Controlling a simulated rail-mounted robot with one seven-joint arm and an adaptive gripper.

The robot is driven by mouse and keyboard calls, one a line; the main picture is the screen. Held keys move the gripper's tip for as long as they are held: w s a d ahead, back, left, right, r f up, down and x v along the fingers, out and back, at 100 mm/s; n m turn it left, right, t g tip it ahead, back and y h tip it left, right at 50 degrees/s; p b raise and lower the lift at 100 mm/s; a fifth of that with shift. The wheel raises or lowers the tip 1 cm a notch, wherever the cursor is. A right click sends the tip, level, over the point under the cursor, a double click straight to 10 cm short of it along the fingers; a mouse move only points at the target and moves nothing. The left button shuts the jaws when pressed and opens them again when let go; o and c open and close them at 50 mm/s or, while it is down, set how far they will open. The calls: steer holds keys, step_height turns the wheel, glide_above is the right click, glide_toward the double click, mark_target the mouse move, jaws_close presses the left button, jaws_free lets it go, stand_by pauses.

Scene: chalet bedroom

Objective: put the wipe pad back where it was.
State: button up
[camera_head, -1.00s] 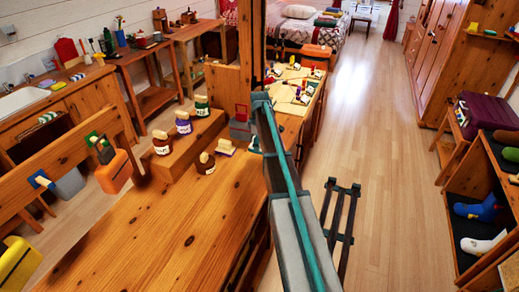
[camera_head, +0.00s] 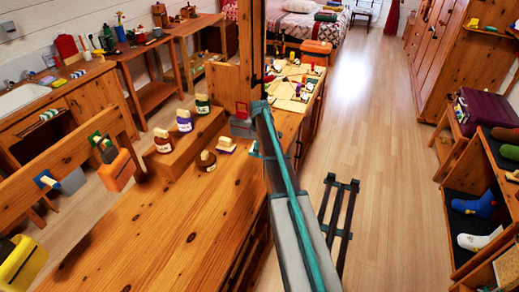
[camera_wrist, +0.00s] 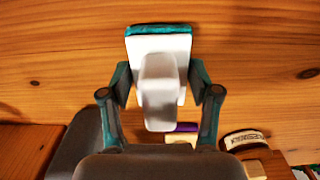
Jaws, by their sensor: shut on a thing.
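In the wrist view my gripper (camera_wrist: 160,100) is shut on the wipe pad (camera_wrist: 136,52), its two fingers on either side of the pad's pale grey handle. The pad is white with a teal face along its far edge. The wooden bench top lies behind it.
A small jar (camera_head: 207,161) stands on the bench, and several lidded jars line a wooden step (camera_head: 175,146) behind it. An orange item (camera_head: 117,170) hangs on the left rail. The near bench top (camera_head: 150,240) is clear.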

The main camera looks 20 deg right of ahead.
steer(key=o, duration=1.2)
steer(key=shift+f, duration=0.15)
step_height(320, 180, up, 12)
steer(key=b, duration=0.3)
steer(key=shift+r+b, duration=0.2)
steer(key=shift+b, duration=0.15)
